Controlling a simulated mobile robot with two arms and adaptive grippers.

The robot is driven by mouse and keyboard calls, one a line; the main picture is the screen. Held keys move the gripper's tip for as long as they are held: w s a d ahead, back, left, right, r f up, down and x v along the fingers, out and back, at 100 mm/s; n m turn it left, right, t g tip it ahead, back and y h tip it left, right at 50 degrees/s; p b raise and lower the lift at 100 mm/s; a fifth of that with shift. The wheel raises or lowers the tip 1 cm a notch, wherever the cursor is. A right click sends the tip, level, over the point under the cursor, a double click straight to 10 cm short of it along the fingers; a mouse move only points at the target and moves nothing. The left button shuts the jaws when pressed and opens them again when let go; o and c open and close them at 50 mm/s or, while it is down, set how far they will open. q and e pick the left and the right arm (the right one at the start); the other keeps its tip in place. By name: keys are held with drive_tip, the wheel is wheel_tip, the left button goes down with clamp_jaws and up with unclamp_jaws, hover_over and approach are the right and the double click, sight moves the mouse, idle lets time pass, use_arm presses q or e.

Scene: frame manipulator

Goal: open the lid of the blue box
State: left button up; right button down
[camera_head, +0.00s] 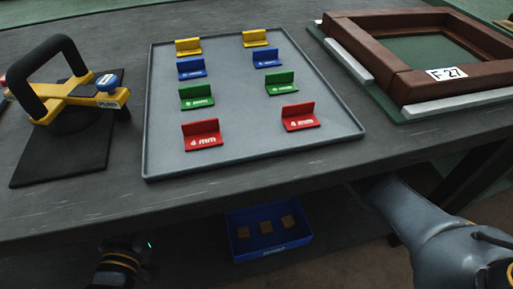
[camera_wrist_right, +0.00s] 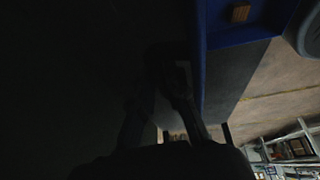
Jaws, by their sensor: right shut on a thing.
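The blue box (camera_head: 268,247) is below the table's front edge in the head view. Its top is open to view, with three small brown blocks inside, and I see no lid over them. In the right wrist view a blue wall of the box (camera_wrist_right: 200,40) runs down the upper middle. My right gripper (camera_wrist_right: 180,85) is dark and shut at that wall, on what looks like the box; its exact hold is in shadow. In the head view the table hides it. My left gripper (camera_head: 135,248) shows only its dark body at the bottom left; its fingers cannot be made out.
On the table (camera_head: 60,215) above stand a grey tray (camera_head: 240,110) with several coloured angle pieces, a brown frame (camera_head: 375,45) at right, and a black-handled yellow tool (camera_head: 75,95) on a dark pad at left. The tabletop overhangs the box.

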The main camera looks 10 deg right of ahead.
drive_tip(key=shift+s+f, duration=0.1)
drive_tip(key=shift+f, duration=0.05)
drive_tip(key=c, duration=1.3)
unclamp_jaws()
drive_tip(key=shift+c, duration=0.2)
drive_tip(key=v, duration=0.7)
drive_tip(key=shift+r, duration=0.35)
